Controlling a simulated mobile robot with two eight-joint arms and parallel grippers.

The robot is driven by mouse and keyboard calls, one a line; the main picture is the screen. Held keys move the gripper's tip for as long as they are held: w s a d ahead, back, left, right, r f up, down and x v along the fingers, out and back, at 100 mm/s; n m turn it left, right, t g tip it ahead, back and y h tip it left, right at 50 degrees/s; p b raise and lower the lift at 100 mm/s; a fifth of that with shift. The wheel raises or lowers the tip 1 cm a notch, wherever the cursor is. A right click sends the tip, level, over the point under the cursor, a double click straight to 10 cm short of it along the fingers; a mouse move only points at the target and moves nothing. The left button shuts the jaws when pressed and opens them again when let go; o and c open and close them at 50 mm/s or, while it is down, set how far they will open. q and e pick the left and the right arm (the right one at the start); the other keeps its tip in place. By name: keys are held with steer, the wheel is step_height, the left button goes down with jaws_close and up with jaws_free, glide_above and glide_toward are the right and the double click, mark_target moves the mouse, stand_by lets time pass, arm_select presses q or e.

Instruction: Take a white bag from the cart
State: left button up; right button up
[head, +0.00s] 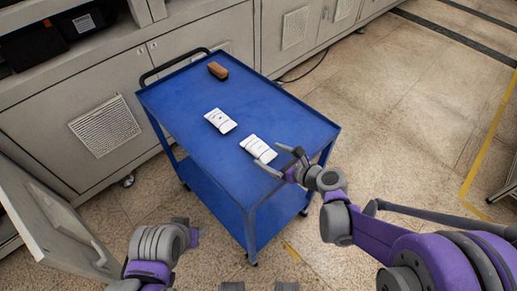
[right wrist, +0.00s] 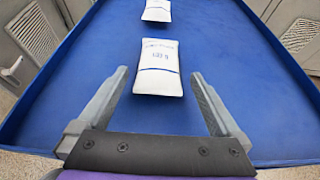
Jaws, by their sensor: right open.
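The blue cart (head: 185,95) stands in the middle of the head view. Two white bags lie flat on its top: a nearer one (head: 258,148) and a farther one (head: 220,121). My right gripper (head: 280,158) is open and empty at the near bag's front end. In the right wrist view the near bag (right wrist: 158,68) lies ahead between the lines of the two spread fingers, apart from both. The far bag (right wrist: 157,10) shows at that view's top edge. My left arm's end (head: 180,236) is low at the left; its fingers cannot be made out.
A brown block-like object (head: 218,70) lies at the cart's far end, near the black handle (head: 175,65). Grey cabinets (head: 200,30) stand behind the cart, and a cabinet door (head: 50,225) stands open at lower left.

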mark_target(267, 153)
steer(key=x, duration=0.4)
steer(key=shift+w+a, duration=0.1)
steer(key=shift+a, duration=0.1)
steer(key=c, duration=1.4)
steer(key=shift+r, duration=0.1)
